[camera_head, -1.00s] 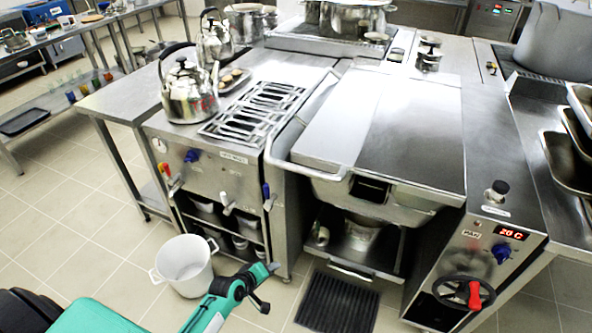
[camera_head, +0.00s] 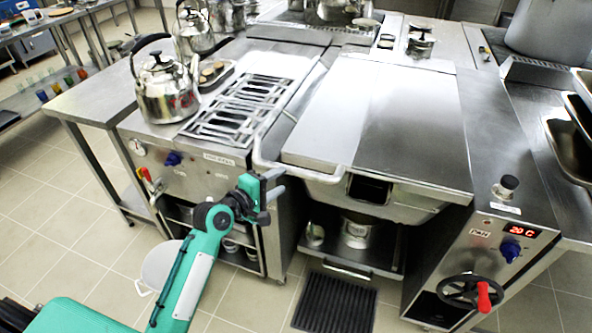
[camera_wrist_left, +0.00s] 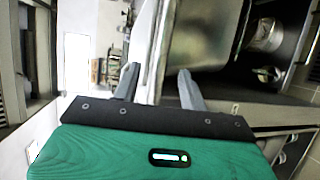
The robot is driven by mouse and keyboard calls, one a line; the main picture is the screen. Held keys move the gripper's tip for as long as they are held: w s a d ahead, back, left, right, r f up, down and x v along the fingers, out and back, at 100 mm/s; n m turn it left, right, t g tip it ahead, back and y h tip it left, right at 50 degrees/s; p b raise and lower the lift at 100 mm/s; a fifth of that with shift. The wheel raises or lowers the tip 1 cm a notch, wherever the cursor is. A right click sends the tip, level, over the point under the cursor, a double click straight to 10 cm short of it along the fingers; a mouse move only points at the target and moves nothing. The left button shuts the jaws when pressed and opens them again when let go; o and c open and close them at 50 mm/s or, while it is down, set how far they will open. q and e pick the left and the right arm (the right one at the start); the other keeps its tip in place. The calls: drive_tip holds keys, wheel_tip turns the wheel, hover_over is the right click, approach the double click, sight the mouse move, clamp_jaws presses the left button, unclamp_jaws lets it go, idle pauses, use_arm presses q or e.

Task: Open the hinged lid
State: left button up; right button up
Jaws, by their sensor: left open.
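The hinged lid (camera_head: 365,110) is a wide, flat steel cover lying shut on the large tilting pan at the middle of the head view. A pale bar handle (camera_head: 262,156) bends around its front left corner. My left gripper (camera_head: 281,181) is open, just below and in front of that corner, with its fingers pointing right. In the left wrist view, the two grey fingers (camera_wrist_left: 158,82) stand apart, and a steel edge rises between or just beyond them. I cannot tell whether they touch it. My right gripper is out of view.
A kettle (camera_head: 165,90) and a burner grate (camera_head: 240,108) are left of the lid. A control panel with a red-handled wheel (camera_head: 472,291) stands at right. A white pot (camera_head: 160,262) is on the floor, partly behind my left arm. A dark floor grate (camera_head: 335,303) lies in front.

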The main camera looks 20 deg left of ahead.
sight(293, 173)
use_arm(q)
drive_tip(key=x, duration=0.7)
drive_tip(key=shift+w+d+f, duration=0.1)
drive_tip(key=shift+w+d, duration=0.05)
drive_tip(key=shift+w, duration=0.1)
drive_tip(key=shift+c, duration=0.4)
clamp_jaws()
